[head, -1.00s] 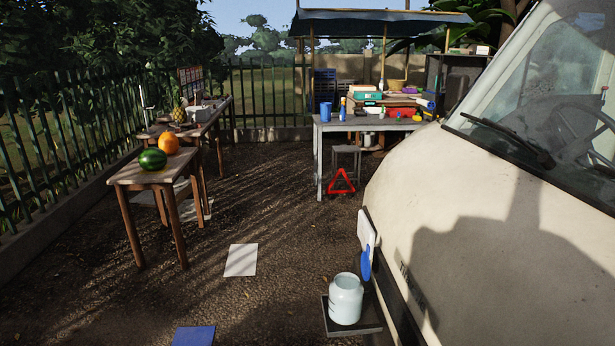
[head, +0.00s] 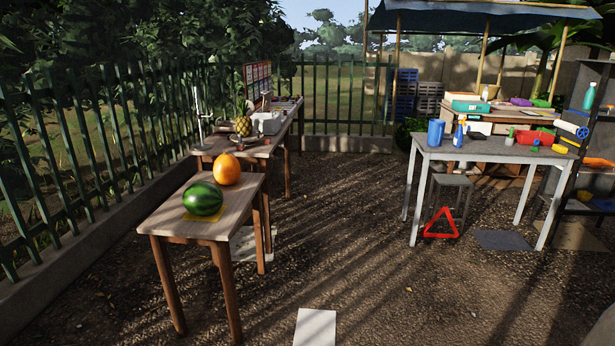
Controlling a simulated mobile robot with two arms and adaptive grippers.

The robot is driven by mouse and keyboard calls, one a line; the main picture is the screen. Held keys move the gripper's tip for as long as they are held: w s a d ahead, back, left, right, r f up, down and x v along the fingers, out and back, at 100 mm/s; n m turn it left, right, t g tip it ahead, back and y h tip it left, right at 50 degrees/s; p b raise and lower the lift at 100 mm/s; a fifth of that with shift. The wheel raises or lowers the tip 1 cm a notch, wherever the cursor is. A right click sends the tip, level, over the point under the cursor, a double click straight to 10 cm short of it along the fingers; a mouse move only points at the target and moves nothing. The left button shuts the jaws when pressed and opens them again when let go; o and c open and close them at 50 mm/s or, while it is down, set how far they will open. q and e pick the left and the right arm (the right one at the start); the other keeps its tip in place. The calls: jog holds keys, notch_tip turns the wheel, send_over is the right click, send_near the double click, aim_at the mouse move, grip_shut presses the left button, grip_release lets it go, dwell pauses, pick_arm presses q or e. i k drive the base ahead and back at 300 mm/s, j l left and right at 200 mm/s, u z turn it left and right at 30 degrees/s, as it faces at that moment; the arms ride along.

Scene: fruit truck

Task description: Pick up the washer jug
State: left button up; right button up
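No thing in view is clearly marked as the washer jug. A blue upright container (head: 436,133) stands at the left end of the grey table (head: 480,148); at this size I cannot tell whether it is a jug. A blue spray bottle (head: 460,131) with a white top stands just right of it. A teal bottle (head: 589,96) stands on the dark shelf at the right. Neither of my grippers is in view.
A wooden table (head: 162,222) at left carries a watermelon (head: 203,199) and an orange fruit (head: 227,169). A red warning triangle (head: 441,224) stands by a stool (head: 450,181) at the grey table. The gravel between the tables is open, with a pale sheet (head: 315,327) on it.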

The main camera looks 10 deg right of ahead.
aim_at(436, 127)
jog(key=i+l+z, duration=0.35)
jog(key=i, duration=0.3)
jog(key=i+z, duration=0.4)
jog(key=i, duration=0.2)
jog(key=i+j+z, duration=0.2)
jog(key=i+z, duration=0.15)
jog(key=i, duration=0.3)
jog(key=i+j+z, duration=0.35)
jog(key=i, duration=0.25)
